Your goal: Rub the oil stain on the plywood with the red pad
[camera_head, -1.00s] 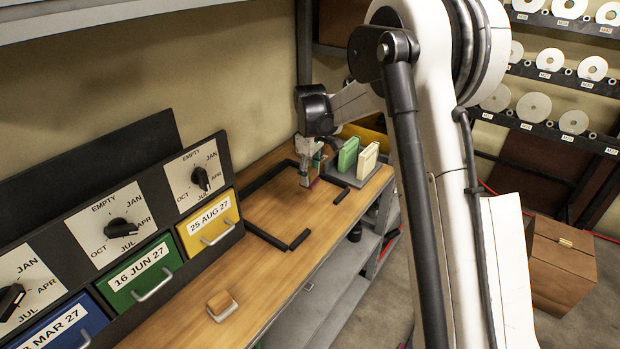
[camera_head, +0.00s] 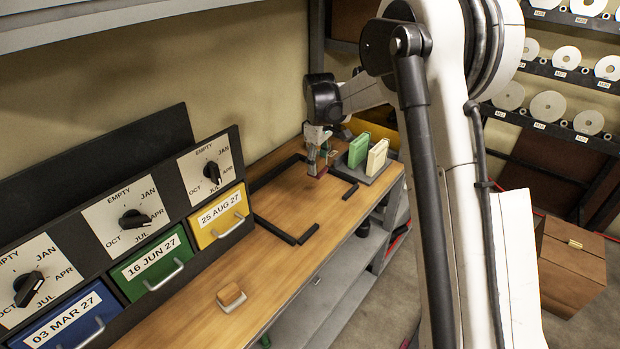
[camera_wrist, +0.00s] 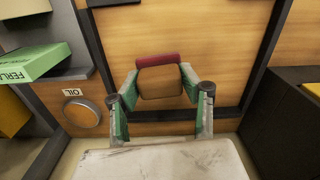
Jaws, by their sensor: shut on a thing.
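My gripper (camera_head: 316,165) is at the far end of the bench, over the plywood (camera_head: 275,205) inside the black frame strips. In the wrist view my gripper (camera_wrist: 160,90) has its green fingers shut on a wooden block (camera_wrist: 160,83) with a red pad (camera_wrist: 158,60) along its far side. The red pad also shows low under the gripper in the head view (camera_head: 320,172). It is at or just above the plywood; I cannot tell whether it touches. I cannot make out the oil stain.
A round tin marked OIL (camera_wrist: 83,113) is at left in the wrist view. Another wooden block (camera_head: 230,295) lies near. Drawers with dials line the left.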

